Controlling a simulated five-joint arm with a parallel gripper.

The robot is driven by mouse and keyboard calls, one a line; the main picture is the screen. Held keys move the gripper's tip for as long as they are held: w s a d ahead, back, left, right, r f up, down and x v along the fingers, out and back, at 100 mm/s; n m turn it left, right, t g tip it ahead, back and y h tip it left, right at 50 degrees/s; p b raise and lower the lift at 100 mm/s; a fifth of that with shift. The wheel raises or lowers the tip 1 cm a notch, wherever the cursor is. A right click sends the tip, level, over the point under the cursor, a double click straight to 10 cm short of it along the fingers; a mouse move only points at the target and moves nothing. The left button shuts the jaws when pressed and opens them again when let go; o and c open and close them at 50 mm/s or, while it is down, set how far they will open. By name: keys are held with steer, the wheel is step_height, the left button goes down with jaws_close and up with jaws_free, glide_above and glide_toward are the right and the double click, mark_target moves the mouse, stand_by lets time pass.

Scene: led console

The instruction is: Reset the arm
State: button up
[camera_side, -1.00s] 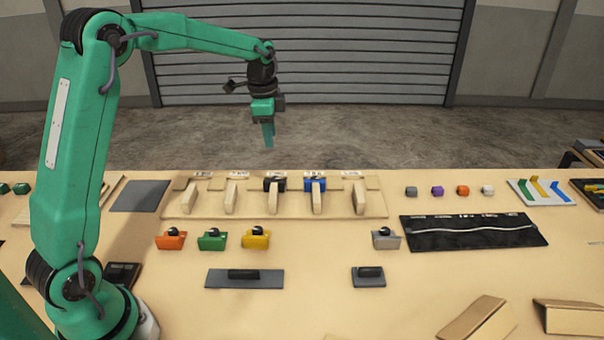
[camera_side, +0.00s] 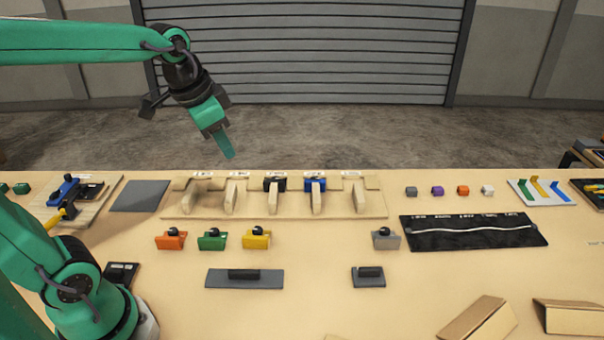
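My gripper (camera_side: 226,150) hangs in the air above the far edge of the table, tilted with its tip pointing down and to the right. It is over the left part of a wooden rack (camera_side: 290,207). From this side its fingers appear as one green piece, so I cannot tell whether they are open or shut. No object shows at its tip. My arm reaches in from the left, with its upper link now lying nearly level.
The rack holds a black piece (camera_side: 275,185) and a blue piece (camera_side: 315,185). Orange (camera_side: 171,240), green (camera_side: 212,240), yellow (camera_side: 257,239) and grey (camera_side: 386,239) blocks stand in front. A black mat (camera_side: 473,231) lies right. A blue-handled device (camera_side: 64,192) stands left.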

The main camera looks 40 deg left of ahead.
steer(key=s+d+f+n+t, duration=0.1)
steer(key=s+d+f+n, duration=0.1)
steer(key=s, duration=0.7)
steer(key=shift+s+d+f+n, duration=0.15)
steer(key=shift+s+f+n, duration=0.2)
steer(key=shift+n, duration=0.35)
